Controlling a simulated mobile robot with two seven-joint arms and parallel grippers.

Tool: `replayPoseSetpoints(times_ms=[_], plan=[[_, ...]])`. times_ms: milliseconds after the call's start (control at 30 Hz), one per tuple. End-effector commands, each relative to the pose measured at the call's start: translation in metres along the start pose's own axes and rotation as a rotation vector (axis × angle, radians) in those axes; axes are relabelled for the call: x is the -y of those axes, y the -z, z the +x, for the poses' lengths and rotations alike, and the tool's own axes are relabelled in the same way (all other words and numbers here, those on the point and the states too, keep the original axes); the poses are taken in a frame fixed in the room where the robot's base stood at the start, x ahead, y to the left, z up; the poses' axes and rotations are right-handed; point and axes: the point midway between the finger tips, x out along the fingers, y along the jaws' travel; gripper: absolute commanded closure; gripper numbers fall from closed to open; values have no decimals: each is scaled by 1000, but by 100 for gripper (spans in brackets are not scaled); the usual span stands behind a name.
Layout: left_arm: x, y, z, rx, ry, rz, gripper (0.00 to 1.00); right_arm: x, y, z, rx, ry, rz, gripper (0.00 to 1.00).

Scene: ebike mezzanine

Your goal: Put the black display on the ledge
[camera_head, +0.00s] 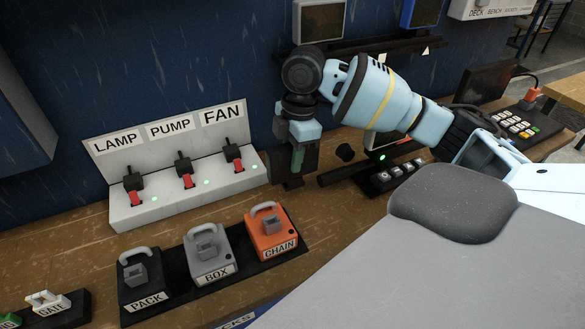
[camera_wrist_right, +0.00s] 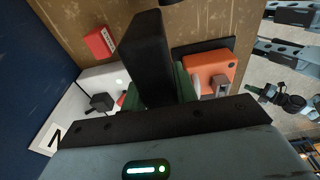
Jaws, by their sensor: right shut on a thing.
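My right gripper (camera_head: 298,158) points down above the bench, just right of the FAN switch. It is shut on a dark slab that I take for the black display (camera_head: 281,130). In the right wrist view the black display (camera_wrist_right: 150,55) stands out between the green fingers (camera_wrist_right: 160,92); its screen face is not visible. The dark ledge (camera_head: 350,47) runs along the blue wall, behind and above the gripper. A grey-framed display (camera_head: 320,22) and a blue-framed display (camera_head: 425,12) are at the ledge. My left gripper is not in view.
The white LAMP, PUMP and FAN panel (camera_head: 160,203) stands left of the gripper. Padlocks, including the orange CHAIN one (camera_head: 270,230), are in front. A black bar (camera_head: 342,173) and a button box (camera_head: 385,180) lie right. A red block (camera_wrist_right: 100,42) is near the wall.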

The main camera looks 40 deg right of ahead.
Motion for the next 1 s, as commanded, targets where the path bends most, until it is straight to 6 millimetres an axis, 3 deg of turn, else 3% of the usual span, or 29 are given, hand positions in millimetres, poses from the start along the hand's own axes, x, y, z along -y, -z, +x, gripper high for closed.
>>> replayPoseSetpoints(times_ms=[100, 267, 733, 767, 900, 1000], plan=[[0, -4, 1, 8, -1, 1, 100, 1, -3, 22, 4, 7, 0, 100], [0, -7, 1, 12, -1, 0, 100, 1, -5, 41, 2, 5, 0, 100], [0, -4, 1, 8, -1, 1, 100, 0, -6, 46, 2, 1, 0, 100], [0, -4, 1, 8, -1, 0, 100, 0, -6, 46, 2, 2, 0, 67], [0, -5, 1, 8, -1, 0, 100, 0, -6, 46, 2, 2, 0, 49], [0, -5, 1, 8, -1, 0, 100, 0, -6, 46, 2, 2, 0, 49]])
